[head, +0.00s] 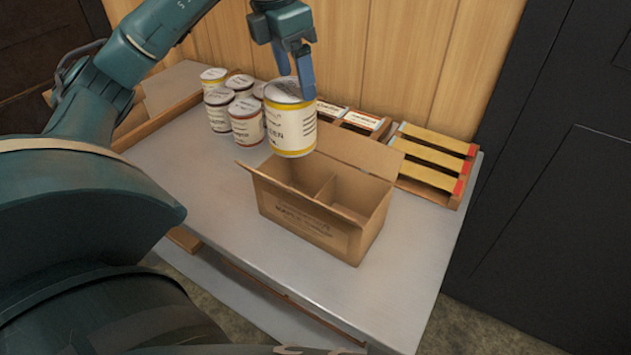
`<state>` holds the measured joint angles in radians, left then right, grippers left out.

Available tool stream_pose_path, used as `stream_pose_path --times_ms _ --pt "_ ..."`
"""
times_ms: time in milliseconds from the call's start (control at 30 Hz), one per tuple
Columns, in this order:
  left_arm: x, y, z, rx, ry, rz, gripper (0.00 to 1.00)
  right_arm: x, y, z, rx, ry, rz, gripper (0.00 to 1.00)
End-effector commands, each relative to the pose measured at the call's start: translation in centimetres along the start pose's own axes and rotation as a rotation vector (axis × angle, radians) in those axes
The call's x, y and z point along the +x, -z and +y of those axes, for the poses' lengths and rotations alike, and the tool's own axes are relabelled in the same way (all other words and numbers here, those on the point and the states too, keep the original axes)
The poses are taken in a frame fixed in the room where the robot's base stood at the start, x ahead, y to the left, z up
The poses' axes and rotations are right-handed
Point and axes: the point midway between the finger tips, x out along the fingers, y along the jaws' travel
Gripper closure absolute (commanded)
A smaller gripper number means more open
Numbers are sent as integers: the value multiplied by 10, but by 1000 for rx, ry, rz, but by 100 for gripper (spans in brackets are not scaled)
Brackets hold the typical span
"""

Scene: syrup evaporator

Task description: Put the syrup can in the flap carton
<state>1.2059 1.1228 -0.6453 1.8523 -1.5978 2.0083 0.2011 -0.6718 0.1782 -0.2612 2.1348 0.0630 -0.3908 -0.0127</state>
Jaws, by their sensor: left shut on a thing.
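The syrup can (290,125), white with a yellow band at its bottom and dark print, hangs upright in my left gripper (292,75). The gripper comes down from above and is shut on the can's upper part. The flap carton (308,220) is an open brown box with a divider inside and its back flap (360,150) standing up. The can is above and behind the carton's left part in the picture and covers some of its back left edge. I see no can inside the carton, but its floor is partly hidden. My right gripper is not in view.
Several similar cans (246,122) stand in a group on the grey table (200,185), left of the held can. A wooden tray with yellow and red strips (432,160) lies right of the carton. The wooden wall (420,60) is close behind.

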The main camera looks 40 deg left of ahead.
Motion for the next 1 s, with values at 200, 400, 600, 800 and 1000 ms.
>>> stream_pose_path --times_ms 200,400,600,800,1000 --pt "27 6 0 -9 0 0 81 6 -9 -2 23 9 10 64" --pt "72 15 1 -10 -1 3 81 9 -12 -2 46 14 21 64" --pt "115 22 2 -10 -2 1 81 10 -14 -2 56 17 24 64" --pt "137 25 2 -8 -3 -4 81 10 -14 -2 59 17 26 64" --pt "148 27 2 -8 -2 -2 81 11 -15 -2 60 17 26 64"
